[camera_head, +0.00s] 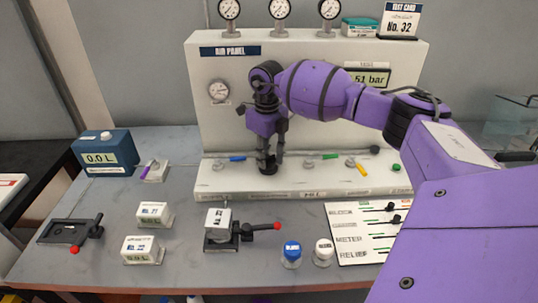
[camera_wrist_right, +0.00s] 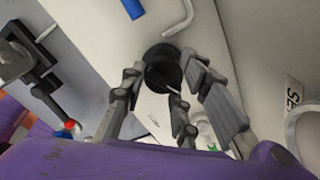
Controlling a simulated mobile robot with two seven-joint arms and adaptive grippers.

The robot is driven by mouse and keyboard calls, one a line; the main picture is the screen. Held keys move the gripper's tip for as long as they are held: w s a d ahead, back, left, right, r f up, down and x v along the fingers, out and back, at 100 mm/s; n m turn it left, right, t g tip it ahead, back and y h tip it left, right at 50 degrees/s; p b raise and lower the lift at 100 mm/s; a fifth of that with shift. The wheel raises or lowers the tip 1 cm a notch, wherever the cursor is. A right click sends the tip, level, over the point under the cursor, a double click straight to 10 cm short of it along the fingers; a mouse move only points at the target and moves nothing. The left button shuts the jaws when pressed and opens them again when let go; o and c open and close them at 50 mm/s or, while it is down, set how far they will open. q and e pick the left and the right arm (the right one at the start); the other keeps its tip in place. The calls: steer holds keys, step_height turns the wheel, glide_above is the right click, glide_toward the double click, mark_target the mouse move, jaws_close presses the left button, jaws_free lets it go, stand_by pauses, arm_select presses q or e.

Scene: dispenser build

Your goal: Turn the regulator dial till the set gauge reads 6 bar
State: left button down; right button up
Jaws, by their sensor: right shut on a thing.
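The black regulator dial (camera_head: 268,166) sits on the base ledge of the white air panel (camera_head: 312,62). My right gripper (camera_head: 270,157) points down over it, with its fingers around the dial. In the right wrist view the dial (camera_wrist_right: 163,70) shows between the fingertips of my right gripper (camera_wrist_right: 165,80), which is shut on it. A round gauge (camera_head: 219,90) is on the panel's left; its reading is too small to tell. In the wrist view a gauge rim (camera_wrist_right: 306,125) is cut off beside a label (camera_wrist_right: 292,94) starting "SE". My left gripper is not in view.
Blue (camera_head: 237,158), green (camera_head: 322,156) and yellow (camera_head: 361,168) levers flank the dial. A display (camera_head: 375,78) partly behind my right arm shows "51 bar". Three gauges top the panel. A clamp with a red-tipped handle (camera_head: 240,230) and blue (camera_head: 291,253) and white bottles stand in front.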

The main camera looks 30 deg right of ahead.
mark_target(267, 157)
steer(key=shift+s+a+f+m, duration=0.25)
steer(key=shift+a+f+m, duration=0.1)
steer(key=shift+f, duration=0.1)
steer(key=o, duration=1)
steer(key=shift+w+r, duration=0.1)
steer(key=shift+r, duration=0.05)
steer(key=shift+d+r, duration=0.15)
steer(key=shift+w+r, duration=0.1)
steer(key=shift+r, duration=0.1)
step_height(267, 157, up, 12)
steer(key=shift+f, duration=0.15)
steer(key=shift+f, duration=0.15)
